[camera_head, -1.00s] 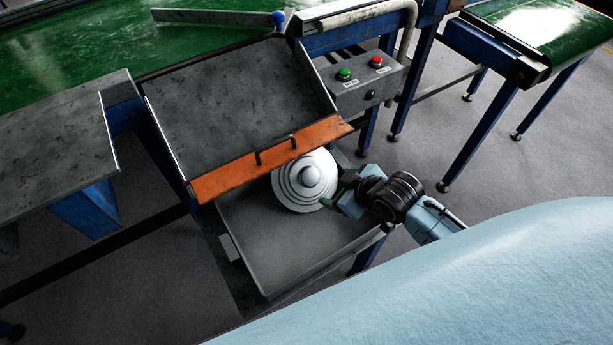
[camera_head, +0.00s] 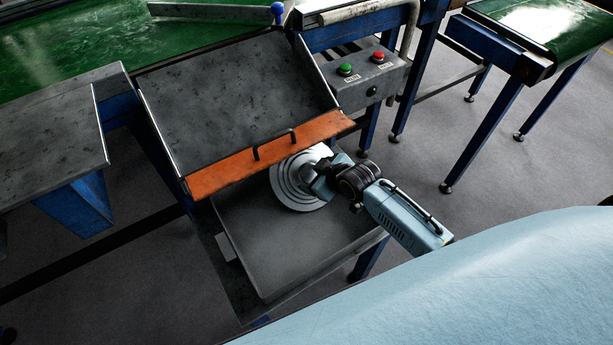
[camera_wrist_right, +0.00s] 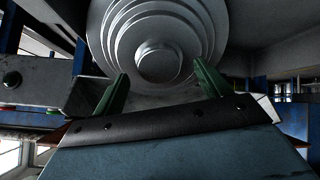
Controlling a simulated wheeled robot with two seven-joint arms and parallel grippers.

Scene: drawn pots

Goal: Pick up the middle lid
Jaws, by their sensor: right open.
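A white lid (camera_head: 289,190) with concentric rings lies in the grey lower tray (camera_head: 272,279), partly under the orange front edge of the upper tray. My right gripper (camera_head: 309,176) is over the lid's right part and hides its middle. In the right wrist view, the lid (camera_wrist_right: 112,30) fills the upper middle, with its round knob just beyond the fingers. The two green fingers of my right gripper (camera_wrist_right: 160,88) are apart with nothing between them. I cannot tell whether several lids are stacked here. My left gripper is not in view.
A sloped grey upper tray (camera_head: 235,100) with an orange lip (camera_head: 222,176) and black handle stands just behind the lid. A button box (camera_head: 362,80) with green and red buttons is at the right. The front of the lower tray is bare.

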